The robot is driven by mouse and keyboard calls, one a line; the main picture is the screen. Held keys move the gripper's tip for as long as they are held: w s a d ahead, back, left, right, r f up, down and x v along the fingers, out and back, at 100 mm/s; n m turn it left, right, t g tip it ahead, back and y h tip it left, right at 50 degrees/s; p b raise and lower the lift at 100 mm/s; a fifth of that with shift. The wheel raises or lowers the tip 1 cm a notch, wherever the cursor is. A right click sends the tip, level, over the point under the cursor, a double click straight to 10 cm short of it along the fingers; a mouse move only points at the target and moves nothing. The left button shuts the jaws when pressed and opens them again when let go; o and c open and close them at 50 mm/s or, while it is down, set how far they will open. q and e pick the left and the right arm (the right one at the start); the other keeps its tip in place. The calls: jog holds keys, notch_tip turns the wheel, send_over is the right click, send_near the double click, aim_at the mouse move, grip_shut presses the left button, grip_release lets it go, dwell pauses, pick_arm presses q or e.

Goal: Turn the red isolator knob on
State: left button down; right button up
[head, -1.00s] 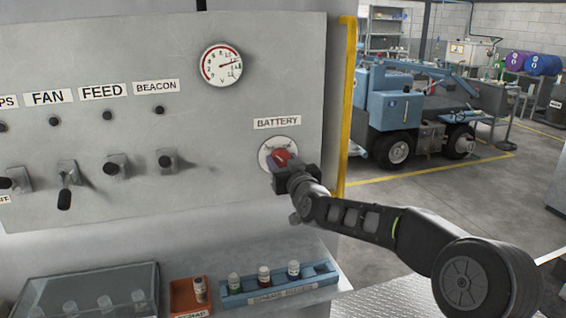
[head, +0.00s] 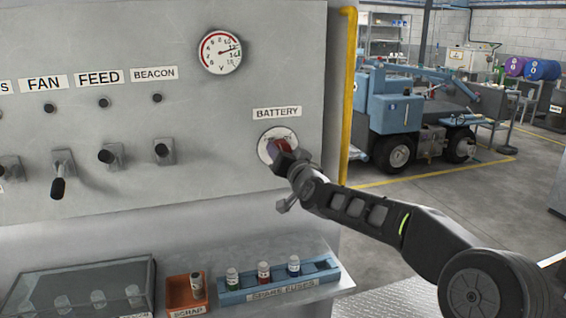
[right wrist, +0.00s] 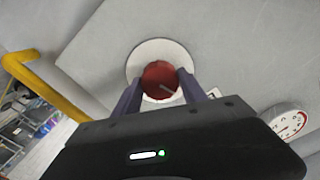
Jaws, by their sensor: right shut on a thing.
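The red isolator knob (right wrist: 160,78) sits on a round pale plate (right wrist: 143,55) on the grey panel. In the head view the plate (head: 266,150) is under the BATTERY label (head: 277,113), and the knob is mostly hidden by my gripper. My right gripper (head: 281,152) is at the knob. In the right wrist view its two fingers (right wrist: 157,88) are on either side of the red knob, shut on it. A pale line on the knob's face runs slantwise in that view. My left gripper is not in view.
A voltage gauge (head: 220,52) is above left of the knob. Several switches, such as the FEED lever (head: 110,155), stick out at left. A yellow rail (head: 348,100) runs right of the panel. Below is a shelf with a blue spare fuses rack (head: 280,286) and an orange scrap bin (head: 187,293).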

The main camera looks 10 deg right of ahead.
jog(key=shift+m+b, duration=2.7)
jog(key=shift+m, duration=3.7)
jog(key=o, duration=1.4)
jog(key=shift+c, duration=0.2)
